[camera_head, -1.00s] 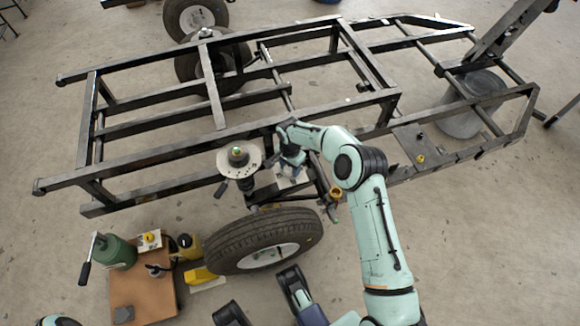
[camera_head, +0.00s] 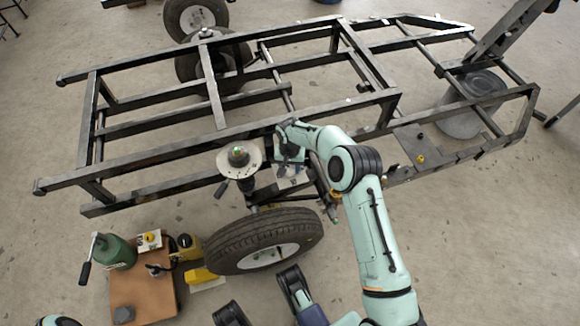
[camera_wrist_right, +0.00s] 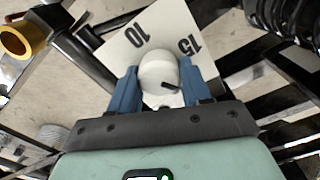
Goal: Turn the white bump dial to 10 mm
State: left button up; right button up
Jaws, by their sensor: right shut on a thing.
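The white bump dial (camera_wrist_right: 157,66) is a round white knob with a short dark mark on its lower right side. It sits on a white scale plate (camera_wrist_right: 118,52) printed with a black 10 and 15; other figures are hidden by my gripper. My right gripper (camera_wrist_right: 160,84) is shut on the dial, one blue finger on each side. In the head view my right gripper (camera_head: 290,155) reaches over the scale plate (camera_head: 296,180), beside the frame rail, and hides the dial there.
A dark steel frame (camera_head: 160,152) surrounds the work area. A spring strut with a round top plate (camera_head: 238,160) stands left of my gripper, above a tyre (camera_head: 240,240). A yellow ring (camera_wrist_right: 24,38) is close by at upper left. A brown-topped cart (camera_head: 145,295) stands lower left.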

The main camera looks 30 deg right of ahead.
jog(key=n, duration=1.1)
jog(key=shift+a, duration=0.1)
jog(key=n, duration=0.3)
jog(key=shift+n, duration=0.3)
jog(key=n, duration=0.3)
jog(key=shift+a+n, duration=0.1)
jog(key=shift+n, duration=0.2)
jog(key=n, duration=0.3)
jog(key=shift+s+n, duration=0.1)
jog(key=shift+n, duration=0.2)
jog(key=n, duration=0.3)
jog(key=shift+n, duration=0.3)
jog(key=shift+s+n, duration=0.1)
jog(key=shift+n, duration=1.8)
